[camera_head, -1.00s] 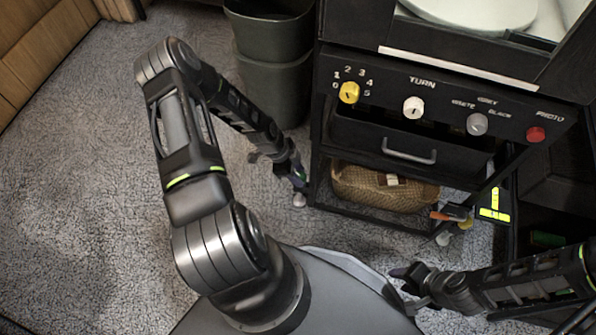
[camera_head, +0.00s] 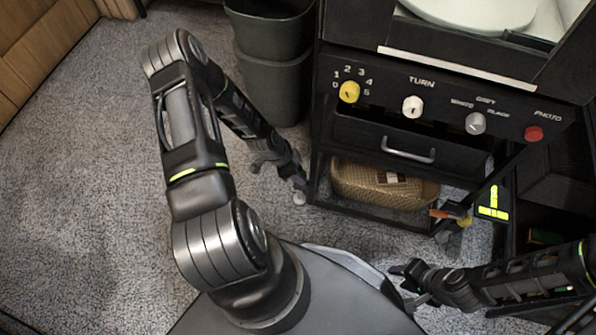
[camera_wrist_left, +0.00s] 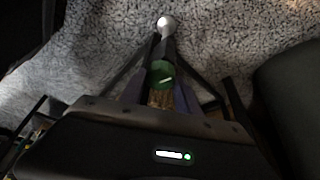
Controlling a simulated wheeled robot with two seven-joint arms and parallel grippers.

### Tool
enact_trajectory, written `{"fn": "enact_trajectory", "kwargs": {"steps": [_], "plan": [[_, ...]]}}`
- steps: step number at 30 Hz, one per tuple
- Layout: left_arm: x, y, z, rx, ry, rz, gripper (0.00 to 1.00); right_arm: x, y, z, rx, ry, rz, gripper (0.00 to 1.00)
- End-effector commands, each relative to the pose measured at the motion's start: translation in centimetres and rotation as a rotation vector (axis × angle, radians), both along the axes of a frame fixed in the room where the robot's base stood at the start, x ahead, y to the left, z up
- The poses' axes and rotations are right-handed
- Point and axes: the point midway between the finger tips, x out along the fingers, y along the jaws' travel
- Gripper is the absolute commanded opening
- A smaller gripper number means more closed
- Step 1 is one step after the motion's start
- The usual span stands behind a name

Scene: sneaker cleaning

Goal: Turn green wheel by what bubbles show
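A green round wheel (camera_wrist_left: 162,74) with a pale mark shows in the left wrist view, between the fingers of my left gripper (camera_wrist_left: 164,52). I cannot tell whether the fingers press on it. In the head view my left gripper (camera_head: 298,181) is low at the front left corner of the black cart (camera_head: 330,125), and the green wheel cannot be made out there. My right gripper (camera_head: 402,286) is at the lower right, apart from the cart, and looks open and empty. No bubbles are visible.
The cart's panel has a yellow knob (camera_head: 349,92) on a numbered dial, a white knob (camera_head: 412,107), a grey knob (camera_head: 475,123) and a red button (camera_head: 534,133). A woven basket (camera_head: 365,188) sits on the lower shelf. Dark bins (camera_head: 275,90) stand left of the cart. Carpet (camera_head: 90,200) is clear at left.

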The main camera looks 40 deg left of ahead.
Motion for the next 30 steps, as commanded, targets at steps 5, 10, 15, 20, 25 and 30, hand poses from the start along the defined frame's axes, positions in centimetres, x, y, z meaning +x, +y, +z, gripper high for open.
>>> {"fn": "enact_trajectory", "kwargs": {"steps": [5, 10, 15, 20, 25, 30], "plan": [[0.0, 0.1, 0.0, 0.001, -0.001, -0.001, 0.53, 0.0, 0.0, 0.0, 0.000, 0.000, 0.000, 0.36], [0.0, 0.0, 0.0, 0.000, 0.000, -0.001, 0.60, 0.0, 0.0, 0.0, 0.000, 0.000, 0.000, 0.36], [0.0, 0.0, 0.1, 0.000, 0.000, -0.001, 0.60, 0.0, 0.0, 0.0, 0.000, 0.000, 0.000, 0.36], [-0.3, 0.3, 1.1, 0.000, 0.000, 0.000, 0.60, -0.1, 0.1, 0.5, 0.001, 0.001, 0.002, 0.36], [-1.0, 1.0, 3.6, 0.002, 0.000, 0.002, 0.60, -0.3, 0.3, 1.6, 0.005, 0.005, 0.008, 0.36], [-1.8, 1.7, 6.1, 0.001, -0.001, 0.002, 0.60, -0.5, 0.6, 2.5, 0.008, 0.009, 0.014, 0.36]]}}
